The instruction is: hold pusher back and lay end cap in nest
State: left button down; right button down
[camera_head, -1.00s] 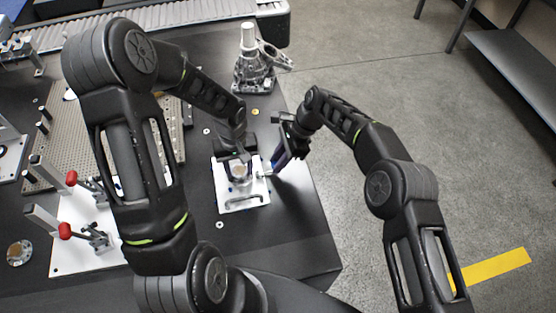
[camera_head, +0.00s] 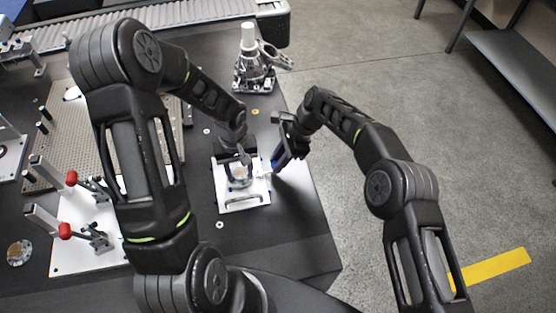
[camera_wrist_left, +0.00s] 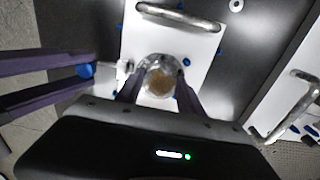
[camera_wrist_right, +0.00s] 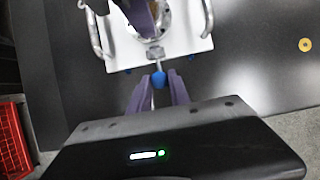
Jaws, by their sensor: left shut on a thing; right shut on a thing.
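The round metal end cap (camera_wrist_left: 158,82) with a brassy centre is between the fingers of my left gripper (camera_wrist_left: 154,90), which is shut on it. It is over or in the nest on the white fixture plate (camera_head: 256,200); the fingers hide whether it is seated. The pusher (camera_wrist_right: 155,54) sits at the plate's edge and ends in a blue knob (camera_wrist_right: 158,79). My right gripper (camera_wrist_right: 157,93) is shut on this knob; the knob also shows in the left wrist view (camera_wrist_left: 85,71). In the head view my right gripper (camera_head: 275,164) is right of the plate.
The plate has metal handles (camera_wrist_left: 178,17). A second white plate with red-tipped toggle clamps (camera_head: 72,178) stands at the left. A metal casting (camera_head: 255,65) stands behind. The table's right edge is close to my right gripper. The table front of the plate is clear.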

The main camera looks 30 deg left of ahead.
aim_at(240, 172)
pick_arm(q)
jog(key=shift+f, duration=0.6)
pick_arm(e)
jog(key=shift+d+f, duration=0.2)
pick_arm(q)
jog(key=c, duration=0.7)
grip_release()
jog(key=shift+o, duration=0.2)
jog(key=shift+r, duration=0.1)
jog(key=shift+r, duration=3.4)
jog(key=shift+f+b, duration=0.4)
pick_arm(e)
jog(key=shift+s+a, duration=0.3)
jog(key=shift+a, duration=0.1)
jog(key=c, duration=1.6)
grip_release()
jog(key=o, duration=0.4)
jog(key=shift+a+r, duration=0.1)
jog(key=shift+r, duration=0.05)
jog(key=shift+o, duration=0.2)
jog(key=shift+r, duration=0.15)
